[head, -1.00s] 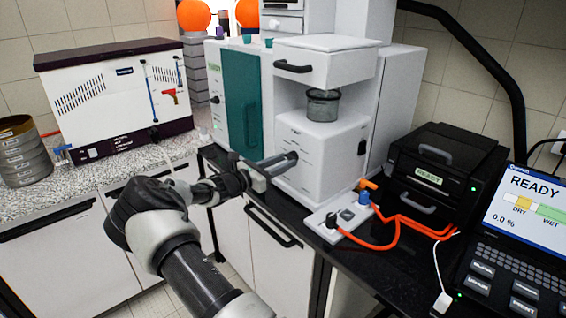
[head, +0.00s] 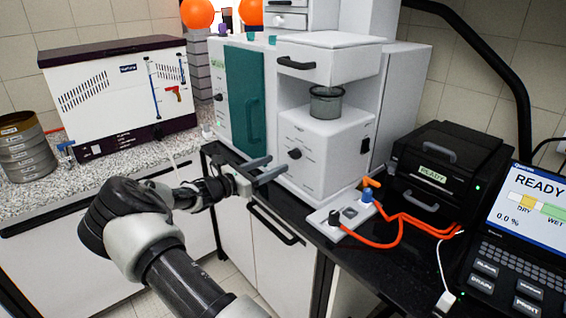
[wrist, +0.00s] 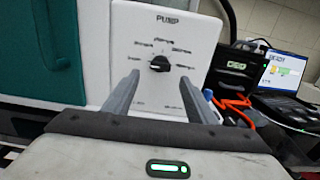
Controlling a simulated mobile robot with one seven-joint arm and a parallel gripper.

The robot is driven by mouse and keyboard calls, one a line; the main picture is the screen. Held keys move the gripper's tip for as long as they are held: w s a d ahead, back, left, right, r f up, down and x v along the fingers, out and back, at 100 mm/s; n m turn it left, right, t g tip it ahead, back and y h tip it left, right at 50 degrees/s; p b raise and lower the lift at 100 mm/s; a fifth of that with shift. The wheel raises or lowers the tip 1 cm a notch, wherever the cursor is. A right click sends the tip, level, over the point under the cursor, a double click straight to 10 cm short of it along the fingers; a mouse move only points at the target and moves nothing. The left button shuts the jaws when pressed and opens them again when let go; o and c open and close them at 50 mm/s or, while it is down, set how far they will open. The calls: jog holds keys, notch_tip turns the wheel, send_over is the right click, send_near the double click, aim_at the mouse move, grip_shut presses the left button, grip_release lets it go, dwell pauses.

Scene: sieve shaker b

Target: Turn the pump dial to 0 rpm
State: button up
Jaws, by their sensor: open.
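The pump dial (head: 295,154) is a small black knob on the front of the white pump housing (head: 325,170). In the wrist view the black dial (wrist: 159,64) sits under the printed word PUMP with several small labels around it, too blurred to read. Its pointer seems to aim toward the right, but I cannot tell which mark it is at. My gripper (head: 270,168) is open and empty, a little in front and left of the dial. In the wrist view its two fingers (wrist: 160,96) stand apart below and either side of the dial, not touching it.
A teal door (head: 245,100) is left of the pump. A black box (head: 450,165) and a laptop (head: 525,230) stand farther right. A drawer handle (head: 275,225) projects below.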

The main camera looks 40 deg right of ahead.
jog(key=a, duration=1.1)
jog(key=shift+s+a+b, duration=0.2)
jog(key=shift+s+b, duration=0.15)
jog(key=shift+s, duration=0.1)
